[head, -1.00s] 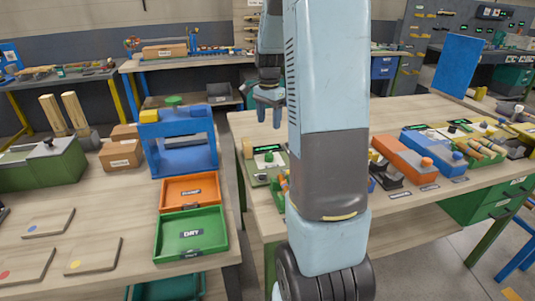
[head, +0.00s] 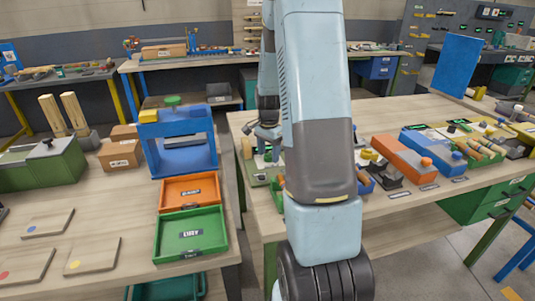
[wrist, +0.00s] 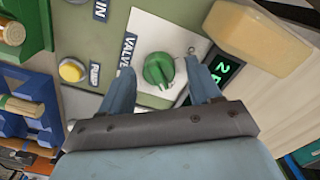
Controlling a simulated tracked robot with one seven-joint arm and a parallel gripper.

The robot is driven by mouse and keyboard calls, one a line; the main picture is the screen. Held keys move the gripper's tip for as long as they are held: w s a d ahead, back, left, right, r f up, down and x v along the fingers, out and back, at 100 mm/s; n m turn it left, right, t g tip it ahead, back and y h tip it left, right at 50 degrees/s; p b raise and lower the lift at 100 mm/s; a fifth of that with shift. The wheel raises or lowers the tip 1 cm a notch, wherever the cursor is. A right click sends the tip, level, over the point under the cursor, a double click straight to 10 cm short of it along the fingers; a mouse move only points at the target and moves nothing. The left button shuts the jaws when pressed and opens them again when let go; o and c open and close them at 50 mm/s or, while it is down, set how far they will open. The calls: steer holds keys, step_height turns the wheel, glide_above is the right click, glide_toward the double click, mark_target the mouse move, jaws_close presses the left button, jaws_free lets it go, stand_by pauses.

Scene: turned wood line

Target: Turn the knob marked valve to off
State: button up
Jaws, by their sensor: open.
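The valve knob (wrist: 158,70) is round and green with a raised ridge, on a white plate beside a VALVE label (wrist: 128,52) in the wrist view. I cannot read clearly which mark its ridge points to. My gripper (wrist: 161,76) is open, with one blue finger on either side of the knob in the picture. I cannot tell whether either finger touches it. In the head view my gripper (head: 264,131) is low over the pale green control panel (head: 258,179) at the near left of the right-hand bench. My arm hides part of that panel.
A lit green display (wrist: 225,68) and a pale wooden block (wrist: 258,38) lie right of the knob. A yellow button (wrist: 72,70) marked PUMP is to its left. A blue rack (wrist: 25,108) is further left. An orange device (head: 402,157) stands along the bench.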

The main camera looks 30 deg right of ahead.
steer(key=shift+f, duration=0.25)
steer(key=shift+c, duration=0.4)
steer(key=shift+a, duration=0.1)
steer(key=c, duration=1)
steer(key=shift+o, duration=0.2)
